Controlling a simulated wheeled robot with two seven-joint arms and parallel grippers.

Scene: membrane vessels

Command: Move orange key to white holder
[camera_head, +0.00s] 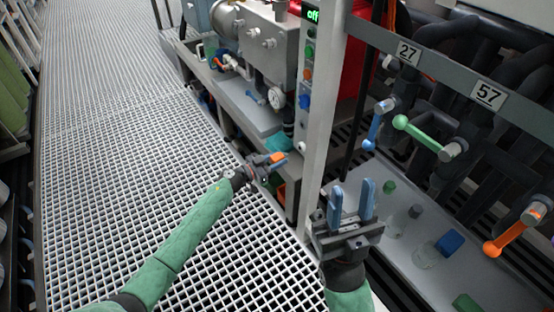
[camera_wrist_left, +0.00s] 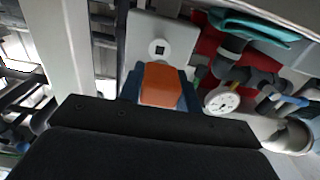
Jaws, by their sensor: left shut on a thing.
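My left gripper (camera_head: 276,161) is shut on the orange key (camera_head: 277,157), near the base of the pale post. In the left wrist view the orange key (camera_wrist_left: 160,85) sits between the blue fingers, its far end facing away from the camera. Beyond it is a white round piece (camera_wrist_left: 158,48) with a dark square opening, against a pale panel; I cannot tell whether this is the white holder. The key appears below this opening in the picture, and a gap or contact cannot be judged. My right gripper (camera_head: 352,203) is open and empty, its blue fingers pointing up.
The pale post (camera_head: 322,110) carries a button panel (camera_head: 306,75) and stands between the grippers. A grey bench (camera_head: 250,105) with machinery lies behind. The grating floor (camera_head: 110,150) is clear at left.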

